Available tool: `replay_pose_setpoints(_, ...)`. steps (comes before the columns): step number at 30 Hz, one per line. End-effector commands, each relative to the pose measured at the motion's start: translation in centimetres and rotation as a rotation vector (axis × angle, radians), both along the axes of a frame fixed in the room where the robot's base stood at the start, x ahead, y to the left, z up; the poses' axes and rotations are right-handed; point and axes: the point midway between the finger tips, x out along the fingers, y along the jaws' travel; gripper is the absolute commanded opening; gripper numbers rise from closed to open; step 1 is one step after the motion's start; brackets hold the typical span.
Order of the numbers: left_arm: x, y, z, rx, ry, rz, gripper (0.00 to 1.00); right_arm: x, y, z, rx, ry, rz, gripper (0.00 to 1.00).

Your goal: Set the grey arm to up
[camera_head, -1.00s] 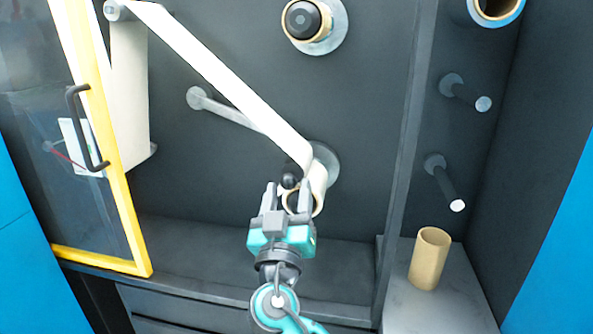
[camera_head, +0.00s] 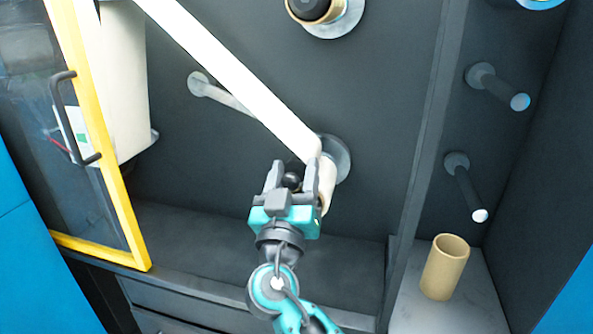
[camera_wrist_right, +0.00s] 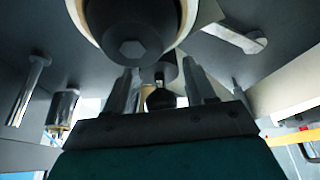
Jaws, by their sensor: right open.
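The grey arm (camera_head: 232,102) runs down to the right from a round pivot on the dark back wall and passes behind the white web, so its far part is hidden. It also seems to show in the right wrist view (camera_wrist_right: 230,34). A black ball knob (camera_head: 291,181) sits by the lower roll; whether it joins the arm is hidden. My right gripper (camera_head: 293,167) is open, with its fingers on either side of this knob. The knob (camera_wrist_right: 161,99) also shows between the fingers in the wrist view; contact cannot be told. My left gripper is not in view.
The white web (camera_head: 235,75) slants down to the lower roll (camera_head: 327,178), close to my right gripper. A yellow-framed door (camera_head: 119,205) stands at left. Two pegs and a tan core (camera_head: 445,268) are at right. A black-capped spindle (camera_wrist_right: 130,35) fills the wrist view's top.

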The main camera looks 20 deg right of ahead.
Motion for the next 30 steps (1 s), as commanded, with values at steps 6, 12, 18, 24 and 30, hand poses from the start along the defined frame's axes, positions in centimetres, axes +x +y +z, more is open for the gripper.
replay_pose_setpoints(6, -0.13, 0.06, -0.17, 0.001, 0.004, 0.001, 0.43, -0.01, 0.00, 0.00, 0.000, 0.000, 0.000, 0.54)
replay_pose_setpoints(12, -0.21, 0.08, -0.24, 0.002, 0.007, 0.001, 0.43, -0.01, 0.00, -0.01, 0.000, 0.000, 0.000, 0.34)
replay_pose_setpoints(18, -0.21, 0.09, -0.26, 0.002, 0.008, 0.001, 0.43, 0.00, 0.00, -0.01, 0.000, 0.000, 0.000, 0.15)
replay_pose_setpoints(24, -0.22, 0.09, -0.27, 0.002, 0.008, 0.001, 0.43, 0.00, -0.02, 0.00, 0.000, 0.000, 0.000, 0.00)
replay_pose_setpoints(30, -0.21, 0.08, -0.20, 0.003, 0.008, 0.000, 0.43, 0.00, -0.03, 0.07, -0.001, 0.000, 0.000, 0.00)
